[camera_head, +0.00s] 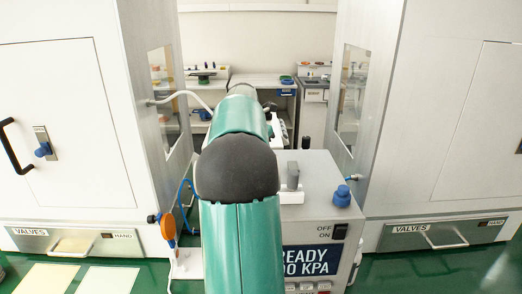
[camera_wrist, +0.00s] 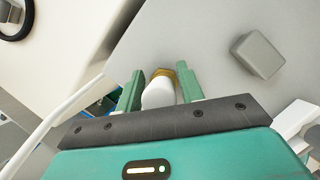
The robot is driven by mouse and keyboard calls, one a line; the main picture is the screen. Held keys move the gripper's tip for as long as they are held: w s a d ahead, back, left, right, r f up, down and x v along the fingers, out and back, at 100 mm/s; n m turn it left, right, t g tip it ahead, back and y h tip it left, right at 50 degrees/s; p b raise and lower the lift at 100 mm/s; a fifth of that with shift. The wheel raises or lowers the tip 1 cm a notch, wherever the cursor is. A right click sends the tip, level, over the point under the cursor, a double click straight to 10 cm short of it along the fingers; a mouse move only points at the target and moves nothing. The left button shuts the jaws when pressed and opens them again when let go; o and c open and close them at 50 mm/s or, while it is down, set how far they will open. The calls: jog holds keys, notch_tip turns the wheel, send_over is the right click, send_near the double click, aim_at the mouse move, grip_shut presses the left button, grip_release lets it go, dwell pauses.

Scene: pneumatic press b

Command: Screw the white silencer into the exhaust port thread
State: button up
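The white silencer (camera_wrist: 158,93) shows in the wrist view, between the two green fingers of my gripper (camera_wrist: 160,88). I cannot tell whether the brass end touches anything. The exhaust port thread is not visible in either view. In the head view my green arm covers the middle, and my gripper and the silencer are hidden behind it.
A grey block (camera_wrist: 258,55) stands out from the machine to the right of my gripper. In the head view the machine (camera_head: 322,222) carries a blue knob (camera_head: 342,195) and a display (camera_head: 308,262). White cabinets stand on both sides.

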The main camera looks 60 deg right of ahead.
jog(key=shift+n+t, duration=0.3)
jog(key=shift+n, duration=0.4)
jog(key=shift+w+n+t, duration=0.1)
jog(key=shift+n+t, duration=0.3)
jog(key=shift+n, duration=0.4)
jog(key=shift+n, duration=0.6)
jog(key=shift+w+n+t, duration=0.1)
jog(key=shift+n+t, duration=0.2)
jog(key=c, duration=0.5)
jog(key=shift+m+g, duration=0.4)
jog(key=shift+m, duration=0.5)
jog(key=shift+c, duration=0.2)
